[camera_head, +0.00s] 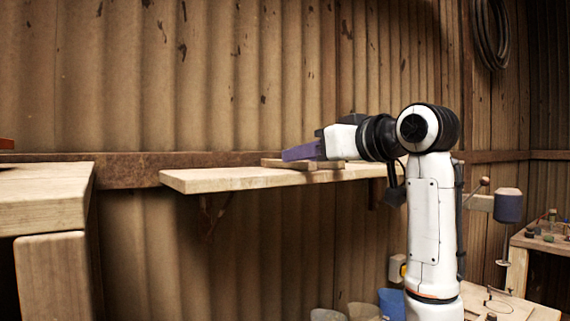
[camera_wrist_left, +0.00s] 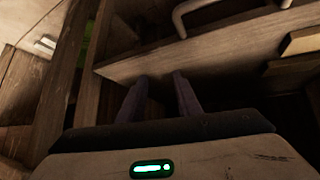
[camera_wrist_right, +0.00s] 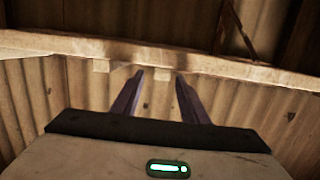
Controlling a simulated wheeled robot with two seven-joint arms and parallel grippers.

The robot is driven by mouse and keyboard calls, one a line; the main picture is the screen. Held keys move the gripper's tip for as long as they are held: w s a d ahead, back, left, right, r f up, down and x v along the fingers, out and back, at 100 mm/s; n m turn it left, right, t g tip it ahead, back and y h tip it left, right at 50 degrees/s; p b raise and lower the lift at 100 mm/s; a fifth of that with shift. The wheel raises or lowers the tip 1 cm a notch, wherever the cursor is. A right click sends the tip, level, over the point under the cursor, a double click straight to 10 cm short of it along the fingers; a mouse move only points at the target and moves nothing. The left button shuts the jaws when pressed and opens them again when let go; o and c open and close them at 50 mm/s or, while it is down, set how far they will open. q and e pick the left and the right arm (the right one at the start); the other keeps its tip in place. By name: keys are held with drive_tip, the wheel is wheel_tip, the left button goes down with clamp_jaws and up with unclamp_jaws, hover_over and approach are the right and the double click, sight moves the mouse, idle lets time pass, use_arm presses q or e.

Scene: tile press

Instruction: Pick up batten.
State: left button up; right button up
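A thin wooden strip, which looks like the batten (camera_head: 272,162), lies on the wall shelf (camera_head: 215,180) in the head view, partly hidden by my right gripper. My right gripper (camera_head: 288,154) reaches in from the right, with its purple fingers just above or beside the strip. I cannot tell whether they touch it. In the right wrist view the fingers (camera_wrist_right: 159,75) are apart, pointing at a pale wooden edge, with nothing clearly held. My left gripper is outside the head view. In the left wrist view its fingers (camera_wrist_left: 159,78) are apart and empty, near wooden boards.
A wooden bench (camera_head: 45,190) stands at the left of the head view. A corrugated wall (camera_head: 150,80) is behind the shelf. Bins (camera_head: 392,303) stand low in the middle, and a cluttered table (camera_head: 545,243) is at the right. The left part of the shelf is clear.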

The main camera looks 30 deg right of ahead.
sight(286, 164)
drive_tip(key=x, duration=0.5)
drive_tip(key=shift+w+f, duration=0.1)
drive_tip(key=shift+f, duration=0.15)
drive_tip(key=shift+c, duration=0.4)
clamp_jaws()
